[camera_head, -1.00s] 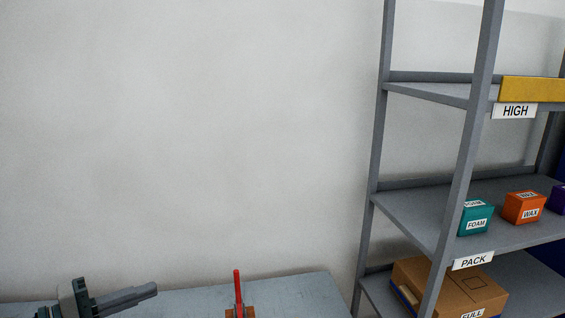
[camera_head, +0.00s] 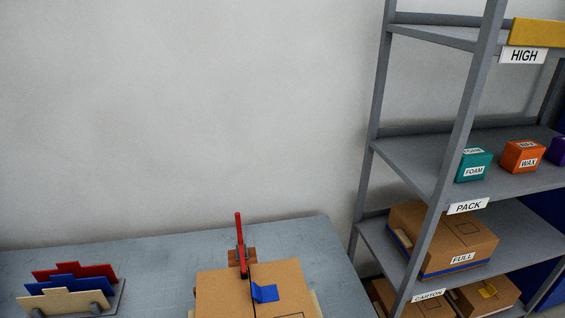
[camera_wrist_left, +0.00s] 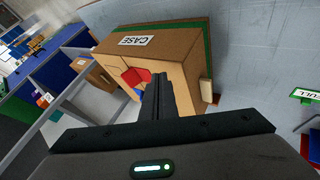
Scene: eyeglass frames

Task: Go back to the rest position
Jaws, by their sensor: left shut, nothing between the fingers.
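My left gripper (camera_wrist_left: 160,95) shows in the left wrist view, its dark fingers shut together with nothing between them. A cardboard box labelled CASE (camera_wrist_left: 170,45) stands just beyond the fingers; I cannot tell whether they touch it. A red piece (camera_wrist_left: 135,76) shows beside the fingertips, partly hidden. In the head view neither gripper is seen. There a cardboard box (camera_head: 225,292) with a blue piece (camera_head: 265,293) on top sits at the front of the grey table (camera_head: 170,255). The right gripper is out of both views.
An upright red bar (camera_head: 239,232) on a brown block stands behind the box. A rack of red, blue and beige dividers (camera_head: 70,290) is at the left. A grey shelf (camera_head: 440,175) at the right holds the FOAM (camera_head: 473,166), WAX (camera_head: 522,157) and FULL (camera_head: 440,240) boxes.

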